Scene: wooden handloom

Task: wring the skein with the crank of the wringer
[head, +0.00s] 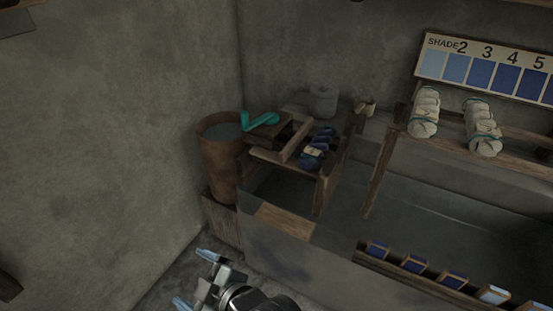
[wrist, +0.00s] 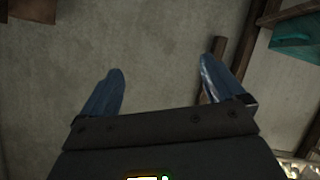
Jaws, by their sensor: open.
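The wringer (head: 292,152) is a wooden frame at the end of the long vat, near the wall corner in the head view. A teal crank (head: 262,121) sits at its left, beside a tall brown tub. The dark blue skein (head: 318,148) lies across the wringer's right part, with a paler band. My gripper (head: 195,279) is low at the bottom of the head view, well below and apart from the crank. In the wrist view my gripper (wrist: 161,82) has its two blue fingers wide apart with nothing between them. A teal piece, likely the crank (wrist: 298,42), shows at upper right there.
The brown tub (head: 224,160) stands on a wooden block left of the wringer. A grey lidded pot (head: 323,101) is behind. Pale skeins (head: 425,112) rest on a rail under the shade board (head: 485,70). A rack of blue samples (head: 430,278) lines the vat's front.

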